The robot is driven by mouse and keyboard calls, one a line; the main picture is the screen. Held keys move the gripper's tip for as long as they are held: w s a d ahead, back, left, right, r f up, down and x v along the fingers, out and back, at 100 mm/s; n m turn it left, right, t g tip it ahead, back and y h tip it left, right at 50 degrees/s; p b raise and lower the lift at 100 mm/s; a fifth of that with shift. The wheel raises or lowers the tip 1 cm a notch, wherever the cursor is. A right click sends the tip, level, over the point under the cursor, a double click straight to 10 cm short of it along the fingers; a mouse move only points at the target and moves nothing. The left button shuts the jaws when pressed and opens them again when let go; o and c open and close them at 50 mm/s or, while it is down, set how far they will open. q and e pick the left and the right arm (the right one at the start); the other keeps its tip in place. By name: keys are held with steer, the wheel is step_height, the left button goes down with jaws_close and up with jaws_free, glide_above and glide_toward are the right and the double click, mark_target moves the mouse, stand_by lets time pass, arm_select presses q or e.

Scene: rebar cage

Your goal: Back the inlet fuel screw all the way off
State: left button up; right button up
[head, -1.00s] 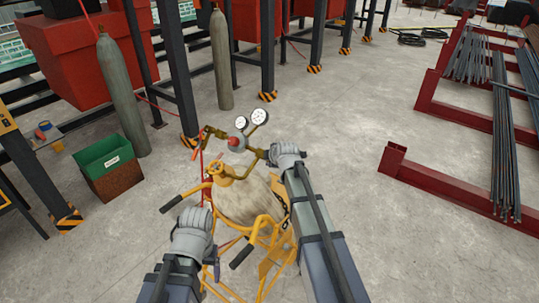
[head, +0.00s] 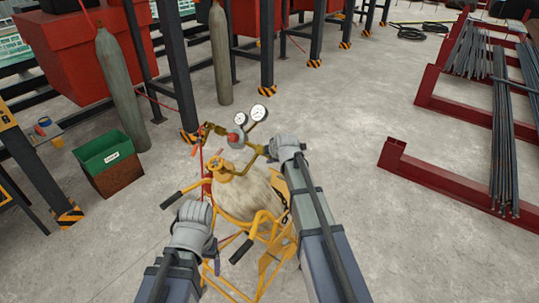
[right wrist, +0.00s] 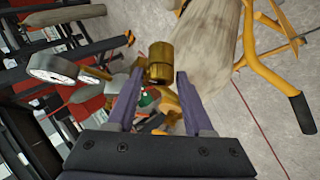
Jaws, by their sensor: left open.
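A pale cylinder (head: 262,196) stands in a yellow cart, with a brass valve (head: 220,168) on top. A regulator with two gauges (head: 258,112) and a red knob (head: 233,137) sits beside it. My right gripper (head: 272,152) is at the brass fitting right of the valve. In the right wrist view its fingers (right wrist: 160,78) are apart, with a round brass fitting (right wrist: 160,60) between and just past the tips and gaps on both sides. I cannot tell for sure that this is the inlet fuel screw. My left gripper (head: 196,208) is open, left of the cylinder; its fingertips are unclear.
The yellow cart (head: 268,232) has black-gripped handles close to both arms. A green bin (head: 105,152) and grey cylinders (head: 120,85) stand at the left by dark posts. Red racks (head: 430,172) with steel bars are at the right. The floor between is clear.

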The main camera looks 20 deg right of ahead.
steer(key=s+r+p, duration=0.3)
steer(key=s, duration=1.2)
steer(key=shift+s+d+r, duration=0.25)
steer(key=shift+d+r, duration=0.05)
steer(key=shift+d, duration=0.1)
